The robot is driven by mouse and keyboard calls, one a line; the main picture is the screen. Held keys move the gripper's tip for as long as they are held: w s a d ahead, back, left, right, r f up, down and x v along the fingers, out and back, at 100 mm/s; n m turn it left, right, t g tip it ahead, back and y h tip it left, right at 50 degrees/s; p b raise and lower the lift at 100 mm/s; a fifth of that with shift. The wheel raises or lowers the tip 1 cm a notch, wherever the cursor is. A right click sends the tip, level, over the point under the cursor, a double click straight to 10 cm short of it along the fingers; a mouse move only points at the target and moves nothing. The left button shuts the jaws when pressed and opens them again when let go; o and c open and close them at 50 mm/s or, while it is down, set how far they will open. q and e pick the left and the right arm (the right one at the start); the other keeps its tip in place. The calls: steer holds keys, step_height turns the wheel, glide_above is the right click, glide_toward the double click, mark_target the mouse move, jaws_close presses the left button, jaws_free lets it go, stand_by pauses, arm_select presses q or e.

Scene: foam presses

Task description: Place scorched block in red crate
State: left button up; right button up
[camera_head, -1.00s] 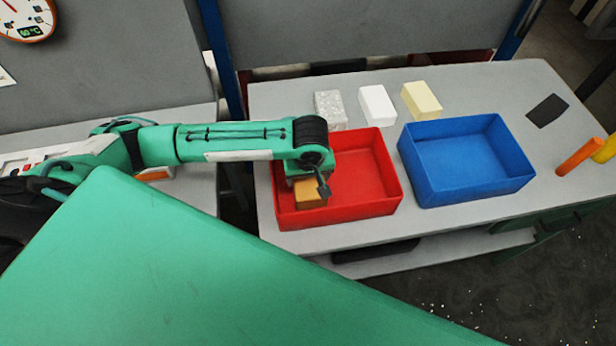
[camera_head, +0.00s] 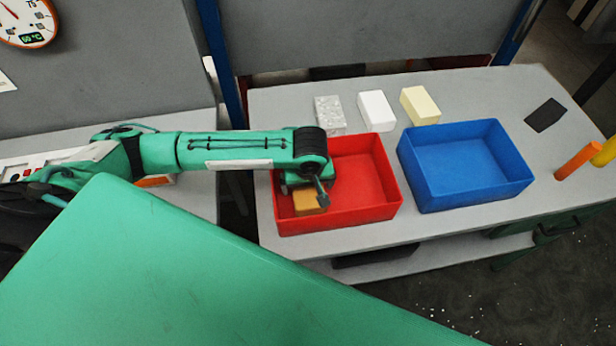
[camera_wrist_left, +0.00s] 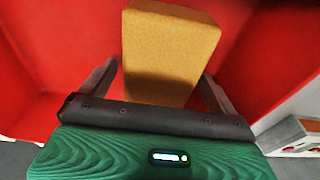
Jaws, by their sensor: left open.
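The scorched block, an orange-brown foam block (camera_head: 309,202), is inside the red crate (camera_head: 345,217), near its left front part. My left gripper (camera_head: 306,187) is over the crate's left side, at the block. In the left wrist view the block (camera_wrist_left: 168,50) stands between the two open fingers (camera_wrist_left: 157,85), with a gap visible at each side. The red crate floor (camera_wrist_left: 60,35) shows around it. Whether the block rests flat on the floor is hard to tell. My right gripper is not in view.
A blue crate (camera_head: 465,197) stands right of the red one. Behind them lie a speckled block (camera_head: 329,113), a white block (camera_head: 376,110) and a cream block (camera_head: 420,106). A dark pad (camera_head: 546,114) and an orange cylinder (camera_head: 578,160) are at the right.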

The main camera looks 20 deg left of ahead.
mark_target(309, 190)
arm_select(q)
step_height(309, 190, up, 12)
steer(key=s+d+b, duration=0.1)
steer(key=b, duration=0.1)
steer(key=shift+s+f, duration=0.2)
steer(key=shift+s, duration=0.05)
stand_by(0.4)
